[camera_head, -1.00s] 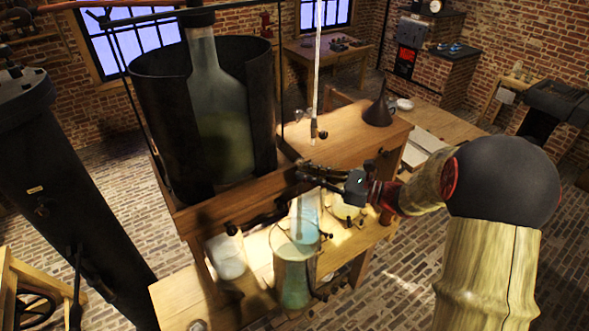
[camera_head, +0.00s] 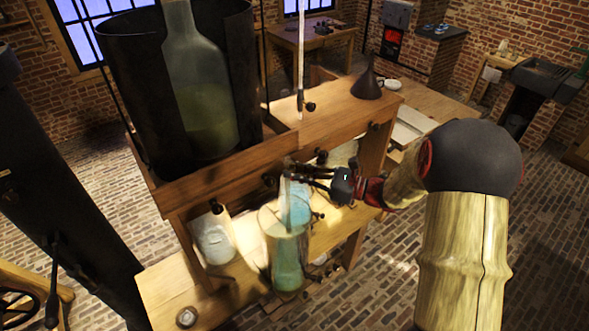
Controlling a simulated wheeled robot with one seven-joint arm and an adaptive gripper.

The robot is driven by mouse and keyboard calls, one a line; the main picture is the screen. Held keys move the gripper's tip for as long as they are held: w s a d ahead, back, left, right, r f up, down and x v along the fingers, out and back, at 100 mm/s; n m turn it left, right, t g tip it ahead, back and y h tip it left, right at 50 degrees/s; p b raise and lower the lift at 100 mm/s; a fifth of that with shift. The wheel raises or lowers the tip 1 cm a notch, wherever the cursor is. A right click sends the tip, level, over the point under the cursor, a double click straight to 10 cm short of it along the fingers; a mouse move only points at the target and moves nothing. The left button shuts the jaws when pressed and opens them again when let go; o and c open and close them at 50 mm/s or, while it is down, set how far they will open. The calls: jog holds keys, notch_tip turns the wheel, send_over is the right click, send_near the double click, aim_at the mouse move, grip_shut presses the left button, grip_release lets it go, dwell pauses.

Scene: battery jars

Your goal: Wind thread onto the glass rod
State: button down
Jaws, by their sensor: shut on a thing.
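My gripper (camera_head: 298,172) is shut at the upper end of a narrow pale blue glass piece (camera_head: 296,204), just below the upper bench edge. This piece stands upright, its lower part inside or behind a wider glass jar (camera_head: 287,262) with blue-green contents on the lower shelf; I cannot tell which. The fingertips are small and dark, so the exact grip is unclear. A thin pale upright rod (camera_head: 301,50) stands at the upper bench; I cannot tell whether it is glass. I cannot make out any thread.
A large bottle (camera_head: 203,90) stands in a dark open-fronted casing (camera_head: 128,90) on the upper bench (camera_head: 345,110). A dark funnel (camera_head: 367,84) sits at its right end. A whitish jar (camera_head: 214,240) stands on the lower shelf (camera_head: 160,285).

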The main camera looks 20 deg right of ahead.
notch_tip(320, 180, down, 19)
jog(key=b, duration=1.1)
jog(key=shift+d, duration=0.2)
